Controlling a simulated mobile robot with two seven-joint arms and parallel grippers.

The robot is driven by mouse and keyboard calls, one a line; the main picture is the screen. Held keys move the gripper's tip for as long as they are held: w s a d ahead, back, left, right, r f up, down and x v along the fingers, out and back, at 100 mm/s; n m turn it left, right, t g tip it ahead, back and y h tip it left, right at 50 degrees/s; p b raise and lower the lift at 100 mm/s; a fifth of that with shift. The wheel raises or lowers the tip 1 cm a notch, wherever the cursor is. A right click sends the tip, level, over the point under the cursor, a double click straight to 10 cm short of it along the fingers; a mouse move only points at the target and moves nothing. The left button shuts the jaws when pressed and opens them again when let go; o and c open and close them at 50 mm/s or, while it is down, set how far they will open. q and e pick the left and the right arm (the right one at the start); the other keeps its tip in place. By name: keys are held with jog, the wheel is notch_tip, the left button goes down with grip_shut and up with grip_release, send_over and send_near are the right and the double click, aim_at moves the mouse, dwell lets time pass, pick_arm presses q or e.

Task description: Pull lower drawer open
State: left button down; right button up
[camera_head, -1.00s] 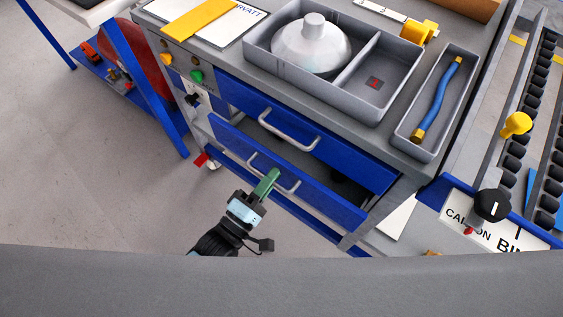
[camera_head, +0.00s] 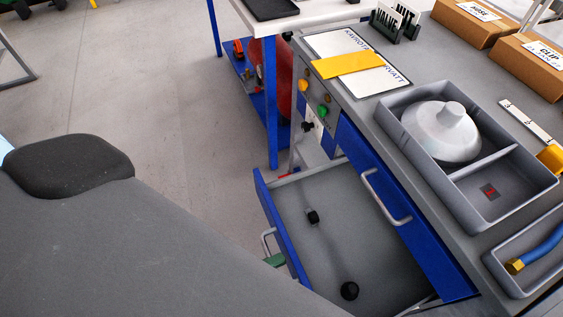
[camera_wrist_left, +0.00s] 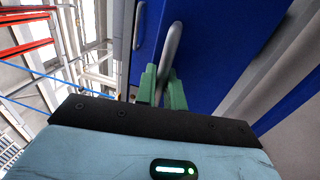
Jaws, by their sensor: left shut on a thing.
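The lower drawer (camera_head: 280,225) has a blue front and a grey tray, and stands pulled far out of the cabinet in the head view. Its metal handle (camera_head: 267,241) is on the outer face. In the left wrist view, the green fingers of my left gripper (camera_wrist_left: 162,88) are shut on the handle (camera_wrist_left: 172,48), one on each side of the bar. My right gripper is not in view.
The upper drawer (camera_head: 410,225) is closed above. Inside the lower drawer lie a small black part (camera_head: 313,217) and a black round part (camera_head: 349,291). A grey tray (camera_head: 393,104) with a white dome stands on the worktop. Floor (camera_head: 150,110) left of the cabinet is clear.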

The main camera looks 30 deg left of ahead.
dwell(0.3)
pick_arm(q)
jog(key=c, duration=1.6)
grip_release()
jog(key=b+v, duration=0.1)
jog(key=v, duration=0.7)
jog(key=shift+w, duration=0.1)
jog(key=shift+d, duration=0.1)
